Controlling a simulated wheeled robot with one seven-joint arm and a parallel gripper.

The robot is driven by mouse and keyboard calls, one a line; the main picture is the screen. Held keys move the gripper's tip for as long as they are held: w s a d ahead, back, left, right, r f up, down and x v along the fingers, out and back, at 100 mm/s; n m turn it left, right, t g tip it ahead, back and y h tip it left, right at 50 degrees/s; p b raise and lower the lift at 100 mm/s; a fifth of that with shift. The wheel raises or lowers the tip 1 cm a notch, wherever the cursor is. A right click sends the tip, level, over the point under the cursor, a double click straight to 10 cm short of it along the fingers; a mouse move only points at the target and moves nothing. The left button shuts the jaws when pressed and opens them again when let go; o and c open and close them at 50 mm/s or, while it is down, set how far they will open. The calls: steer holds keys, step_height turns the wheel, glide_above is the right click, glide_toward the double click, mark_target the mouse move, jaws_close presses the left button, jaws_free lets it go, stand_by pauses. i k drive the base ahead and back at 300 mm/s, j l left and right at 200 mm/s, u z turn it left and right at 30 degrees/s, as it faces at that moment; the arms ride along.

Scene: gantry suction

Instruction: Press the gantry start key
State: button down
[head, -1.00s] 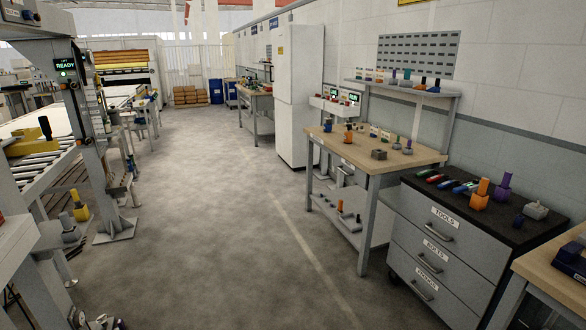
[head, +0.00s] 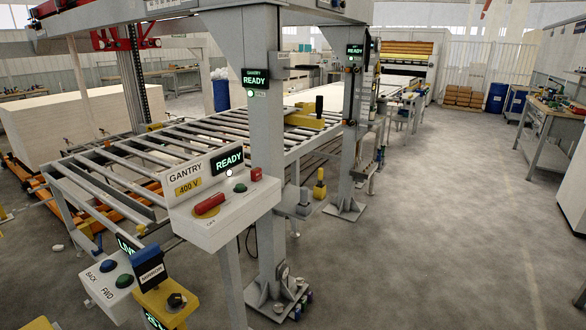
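The gantry control box (head: 222,222) is a pale sloped console in the left middle of the head view, beside the grey gantry post (head: 262,120). Its upright panel is labelled GANTRY, with a yellow 400 V label (head: 188,186) and a display (head: 228,160) reading READY in green. On its top are a green button (head: 240,187), a red button (head: 256,174) and a red handle (head: 209,205) on a yellow base. A small white round spot (head: 229,173) shows below the display. Which control is the start key cannot be read. My gripper is not in view.
A second box (head: 108,285) with blue and green buttons, marked BACK and FWD, stands at lower left. A roller conveyor (head: 130,160) runs behind the console. Another post carries a READY display (head: 357,51). The grey floor (head: 430,240) at right is clear.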

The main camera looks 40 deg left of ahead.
mark_target(239, 186)
steer(key=i+j+u, duration=0.1)
steer(key=i+u, duration=0.8)
steer(key=i+l+u, duration=0.25)
steer(key=i+u, duration=0.2)
steer(key=i+j+u, duration=0.15)
steer(key=i+u, duration=0.6)
steer(key=i, duration=0.25)
